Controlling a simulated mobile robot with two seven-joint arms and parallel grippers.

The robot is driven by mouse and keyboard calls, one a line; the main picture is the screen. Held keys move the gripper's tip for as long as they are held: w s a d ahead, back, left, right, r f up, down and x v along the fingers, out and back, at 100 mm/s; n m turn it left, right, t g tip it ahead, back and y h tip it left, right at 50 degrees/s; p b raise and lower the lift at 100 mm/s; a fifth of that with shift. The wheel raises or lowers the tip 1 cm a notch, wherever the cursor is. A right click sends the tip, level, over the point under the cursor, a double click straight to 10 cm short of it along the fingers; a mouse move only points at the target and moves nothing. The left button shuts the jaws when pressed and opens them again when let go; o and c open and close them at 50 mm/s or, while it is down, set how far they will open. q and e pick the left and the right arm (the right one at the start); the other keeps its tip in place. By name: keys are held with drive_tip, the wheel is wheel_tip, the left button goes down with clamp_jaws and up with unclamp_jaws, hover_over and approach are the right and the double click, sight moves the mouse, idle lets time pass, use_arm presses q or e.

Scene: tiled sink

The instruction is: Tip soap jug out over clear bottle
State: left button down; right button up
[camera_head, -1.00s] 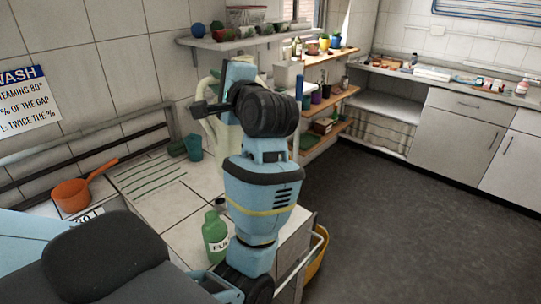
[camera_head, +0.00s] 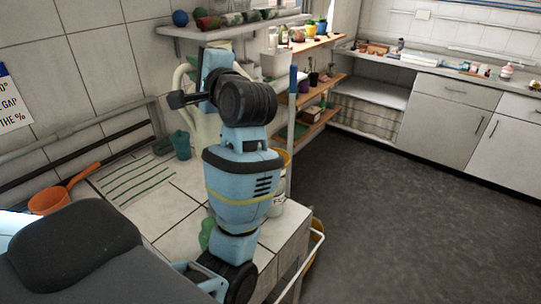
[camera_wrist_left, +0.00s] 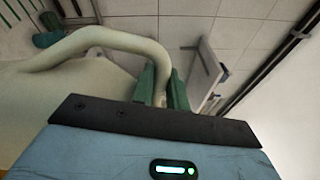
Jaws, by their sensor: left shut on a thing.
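The soap jug is cream-coloured, with a looped handle. In the left wrist view the jug (camera_wrist_left: 60,105) fills the left side, and my left gripper (camera_wrist_left: 161,90) is shut on its handle with green fingers on both sides. In the head view the jug (camera_head: 207,132) shows behind my left arm, partly hidden, above the tiled counter; its exact tilt is unclear. A pale container with a label (camera_head: 278,207) stands near the counter's right edge, partly covered by my arm; it may be the clear bottle. My right gripper is not in view.
A green bottle (camera_head: 206,234) is mostly hidden behind my arm. A blue-topped pole (camera_head: 292,110) rises at the right edge. The dark floor (camera_head: 400,220) is clear.

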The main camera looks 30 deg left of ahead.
use_arm(q)
drive_tip(key=shift+r, duration=0.25)
